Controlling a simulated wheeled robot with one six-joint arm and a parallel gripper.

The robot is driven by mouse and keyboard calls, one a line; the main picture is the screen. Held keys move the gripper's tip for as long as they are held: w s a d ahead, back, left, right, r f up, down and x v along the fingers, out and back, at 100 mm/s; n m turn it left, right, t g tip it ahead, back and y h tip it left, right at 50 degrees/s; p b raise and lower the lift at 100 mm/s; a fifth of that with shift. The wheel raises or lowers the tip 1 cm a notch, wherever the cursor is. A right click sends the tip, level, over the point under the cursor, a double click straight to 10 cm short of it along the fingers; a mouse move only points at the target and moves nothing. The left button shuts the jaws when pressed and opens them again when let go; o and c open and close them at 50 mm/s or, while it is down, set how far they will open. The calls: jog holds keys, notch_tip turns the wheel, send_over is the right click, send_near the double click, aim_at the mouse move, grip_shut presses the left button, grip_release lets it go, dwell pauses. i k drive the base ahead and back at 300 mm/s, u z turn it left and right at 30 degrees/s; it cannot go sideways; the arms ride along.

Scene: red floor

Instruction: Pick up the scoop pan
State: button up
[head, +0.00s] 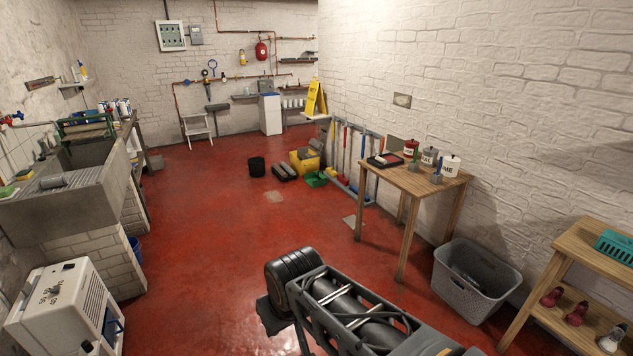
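A green pan-like object (316,179) lies on the red floor in the middle distance, in front of a yellow bucket; it looks like the scoop pan, but it is too small to be sure. My arm reaches in from the bottom of the head view, well short of it, with a wide stretch of floor between. The fingers of my gripper do not show, so I see nothing held.
A wooden table (402,181) with labelled tins stands right of centre, a grey basket (475,284) beside it. A stone sink (104,186) lines the left. The central floor is clear.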

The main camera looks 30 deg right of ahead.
aim_at(315, 179)
jog(key=z, duration=0.95)
jog(key=i, duration=7.35)
jog(key=u, duration=1.4)
